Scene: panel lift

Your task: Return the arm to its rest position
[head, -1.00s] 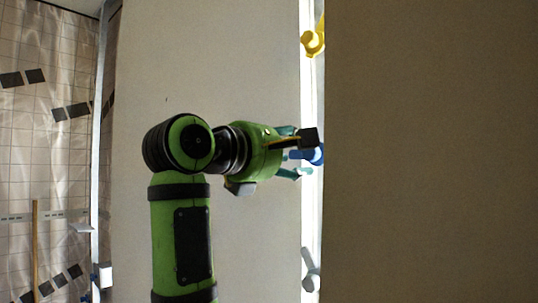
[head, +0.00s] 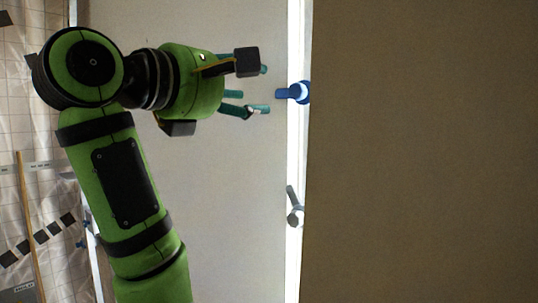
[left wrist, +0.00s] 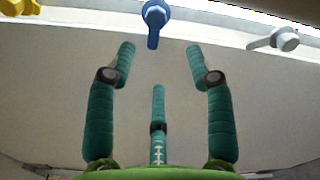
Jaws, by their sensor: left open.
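My left arm is green and black and comes in from the left in the head view. Its left gripper (head: 258,90) has teal fingers and is open and empty, pointing right. A blue knob (head: 295,92) sits on the white strip just beyond the fingertips, with a gap between them. In the left wrist view the gripper (left wrist: 160,60) shows spread fingers with nothing between them, and the blue knob (left wrist: 155,18) lies ahead of them. My right gripper is in neither view.
A grey knob (head: 294,206) is lower on the white strip (head: 293,150). A yellow knob (left wrist: 20,7) shows in the left wrist view. A pale panel (head: 230,220) lies behind the arm, a brown panel (head: 420,150) at right. A wooden pole (head: 30,230) stands left.

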